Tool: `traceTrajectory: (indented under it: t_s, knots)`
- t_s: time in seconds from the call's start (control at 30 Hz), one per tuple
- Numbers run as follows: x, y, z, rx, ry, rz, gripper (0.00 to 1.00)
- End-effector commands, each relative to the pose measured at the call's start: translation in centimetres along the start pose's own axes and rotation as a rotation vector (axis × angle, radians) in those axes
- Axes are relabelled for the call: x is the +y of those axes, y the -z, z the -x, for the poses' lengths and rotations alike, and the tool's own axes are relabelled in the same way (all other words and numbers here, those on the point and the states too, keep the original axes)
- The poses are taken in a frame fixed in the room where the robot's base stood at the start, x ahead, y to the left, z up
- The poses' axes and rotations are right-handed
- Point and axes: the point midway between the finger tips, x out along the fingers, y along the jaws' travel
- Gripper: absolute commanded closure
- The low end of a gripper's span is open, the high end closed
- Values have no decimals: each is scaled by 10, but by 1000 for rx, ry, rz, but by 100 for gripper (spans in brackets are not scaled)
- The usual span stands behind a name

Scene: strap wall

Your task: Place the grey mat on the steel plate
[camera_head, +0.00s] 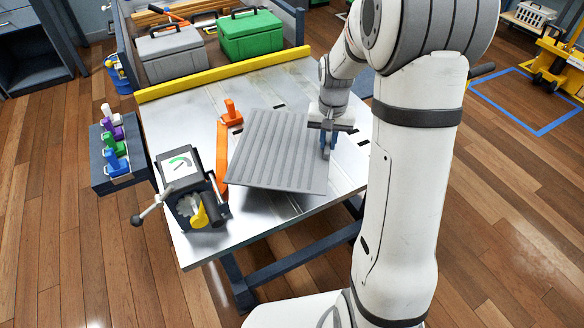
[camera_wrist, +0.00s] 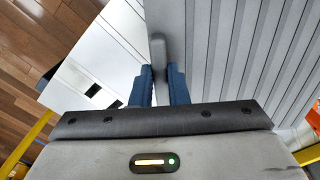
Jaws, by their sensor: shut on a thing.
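The grey mat (camera_head: 272,150) is a ribbed sheet over the middle of the steel plate (camera_head: 222,234), tilted a little in the head view. I cannot tell whether its near edge touches the plate. My gripper (camera_head: 327,146) is at the mat's right edge, pointing down. In the wrist view the blue fingers of my gripper (camera_wrist: 160,78) are shut on a tab at the edge of the grey mat (camera_wrist: 240,50). Bare steel plate (camera_wrist: 112,52) shows to the left of the fingers there. The plate's surface under the mat is hidden.
A device with a dial and crank (camera_head: 190,190) is at the plate's front left. A yellow bar (camera_head: 225,74) runs along the back, with grey (camera_head: 171,54) and green (camera_head: 250,34) toolboxes behind it.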

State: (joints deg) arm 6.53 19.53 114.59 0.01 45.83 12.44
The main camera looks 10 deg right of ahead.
Motion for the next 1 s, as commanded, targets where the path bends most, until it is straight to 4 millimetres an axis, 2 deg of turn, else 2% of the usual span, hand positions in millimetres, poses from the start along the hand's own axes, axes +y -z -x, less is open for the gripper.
traceTrajectory:
  t_s: [0.3, 0.5, 0.67, 0.9, 1.0]
  knots:
    - [-19, -60, 14, 5, 5, -621, 100]
    - [-22, -82, 18, 3, 5, -859, 100]
    - [-23, -88, 12, 2, 4, -926, 100]
    - [-23, -88, -27, 0, 3, -930, 100]
    - [-23, -89, -35, 1, 3, -930, 100]
